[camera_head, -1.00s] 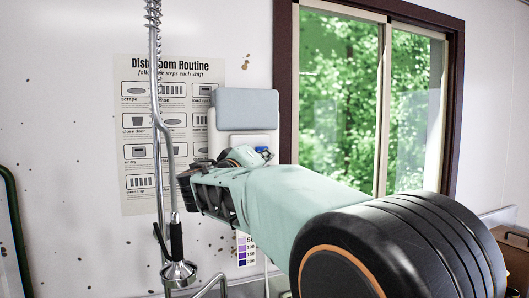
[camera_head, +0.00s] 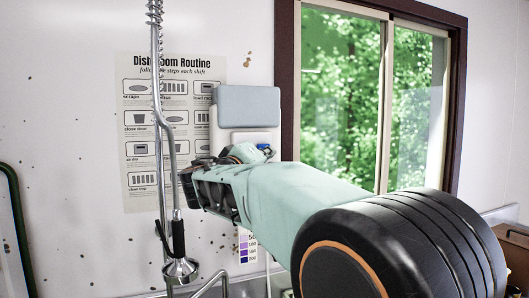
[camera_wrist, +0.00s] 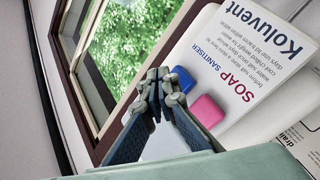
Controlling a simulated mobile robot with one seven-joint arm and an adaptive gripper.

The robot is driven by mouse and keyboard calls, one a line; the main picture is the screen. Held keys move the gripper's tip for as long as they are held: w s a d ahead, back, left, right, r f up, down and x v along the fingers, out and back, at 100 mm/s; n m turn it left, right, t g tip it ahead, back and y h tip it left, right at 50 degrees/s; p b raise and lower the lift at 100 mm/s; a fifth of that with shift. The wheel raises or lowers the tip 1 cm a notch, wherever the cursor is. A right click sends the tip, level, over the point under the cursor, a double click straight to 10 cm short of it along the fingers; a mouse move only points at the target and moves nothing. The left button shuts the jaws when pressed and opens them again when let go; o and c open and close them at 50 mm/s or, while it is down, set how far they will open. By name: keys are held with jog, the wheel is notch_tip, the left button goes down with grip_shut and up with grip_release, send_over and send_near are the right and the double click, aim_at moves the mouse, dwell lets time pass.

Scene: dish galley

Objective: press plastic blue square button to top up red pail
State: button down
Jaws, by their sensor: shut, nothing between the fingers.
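A white wall dispenser (camera_wrist: 235,65) labelled soap and sanitiser fills the right of the wrist view; it also shows in the head view (camera_head: 248,107), partly hidden behind my arm. The blue square button (camera_wrist: 181,79) sits on its front beside a pink button (camera_wrist: 208,111). A bit of the blue button shows above my arm in the head view (camera_head: 264,147). My gripper (camera_wrist: 161,78) is shut and empty, its tips right beside the blue button's left edge; I cannot tell whether they touch it. No red pail is in view.
A spray hose with a metal head (camera_head: 181,270) hangs left of my arm. A dish routine poster (camera_head: 150,185) is on the wall behind it. A dark-framed window (camera_head: 287,60) is right of the dispenser. A brown box (camera_head: 512,250) stands at far right.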

jog(key=shift+w, duration=0.1)
dwell(0.4)
jog(key=shift+w+a+b, duration=0.15)
jog(key=shift+w+b, duration=0.15)
jog(key=shift+w+a, duration=0.35)
jog(key=shift+w, duration=0.35)
dwell(1.0)
dwell(0.3)
jog(key=shift+s+d+b, duration=0.25)
jog(key=shift+s+b, duration=0.3)
jog(key=shift+b, duration=0.05)
jog(key=shift+s+d+b, duration=0.2)
jog(key=shift+s+b, duration=0.3)
jog(key=shift+b, duration=0.1)
jog(key=shift+f, duration=0.1)
